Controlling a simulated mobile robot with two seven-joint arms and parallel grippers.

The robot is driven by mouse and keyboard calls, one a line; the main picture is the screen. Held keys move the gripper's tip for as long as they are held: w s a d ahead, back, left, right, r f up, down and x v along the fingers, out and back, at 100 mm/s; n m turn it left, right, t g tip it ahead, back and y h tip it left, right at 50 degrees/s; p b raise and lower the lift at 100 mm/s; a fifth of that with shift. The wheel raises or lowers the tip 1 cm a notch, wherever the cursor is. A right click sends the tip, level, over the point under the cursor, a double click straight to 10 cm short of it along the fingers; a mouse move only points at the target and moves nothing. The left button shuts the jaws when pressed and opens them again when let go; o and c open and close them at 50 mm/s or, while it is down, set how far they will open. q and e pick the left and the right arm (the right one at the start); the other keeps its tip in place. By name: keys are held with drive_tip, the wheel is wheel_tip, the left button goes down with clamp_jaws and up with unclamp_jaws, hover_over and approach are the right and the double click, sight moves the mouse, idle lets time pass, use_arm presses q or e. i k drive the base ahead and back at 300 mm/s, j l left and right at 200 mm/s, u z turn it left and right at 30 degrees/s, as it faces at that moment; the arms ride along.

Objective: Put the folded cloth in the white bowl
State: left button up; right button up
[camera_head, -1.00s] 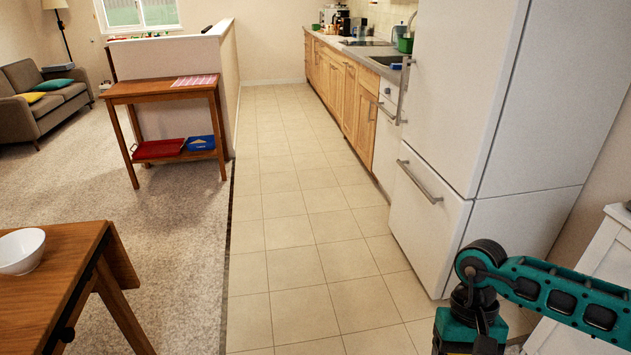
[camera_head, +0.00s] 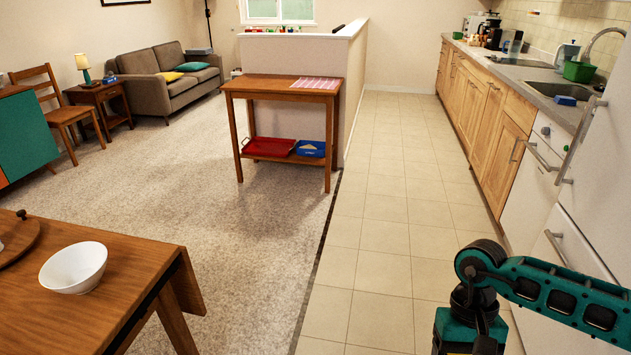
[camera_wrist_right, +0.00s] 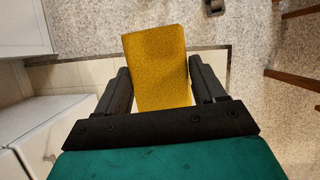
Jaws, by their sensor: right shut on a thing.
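The white bowl (camera_head: 74,268) stands upright near the right end of the wooden table (camera_head: 120,247) at the lower left of the head view, and its inside looks empty. In the right wrist view my right gripper (camera_wrist_right: 160,85) is shut on the folded cloth (camera_wrist_right: 158,62), a mustard-yellow block held between the two black fingers above the floor. In the head view only a teal and black part of my right arm shows at the lower right; the gripper and cloth are outside that view. My left gripper is not in view.
A round wooden board (camera_head: 18,240) lies left of the bowl. A wooden side table (camera_head: 282,88) with a red tray (camera_head: 268,147) and blue tray (camera_head: 310,149) stands ahead. A white fridge (camera_head: 590,190) and counter line the right. Tiled floor (camera_head: 385,220) and carpet between are clear.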

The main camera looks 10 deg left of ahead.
sight(78, 270)
drive_tip(key=i+z, duration=0.1)
drive_tip(key=i, duration=0.2)
drive_tip(key=i+j+z, duration=0.1)
drive_tip(key=i, duration=0.25)
drive_tip(key=z, duration=7.95)
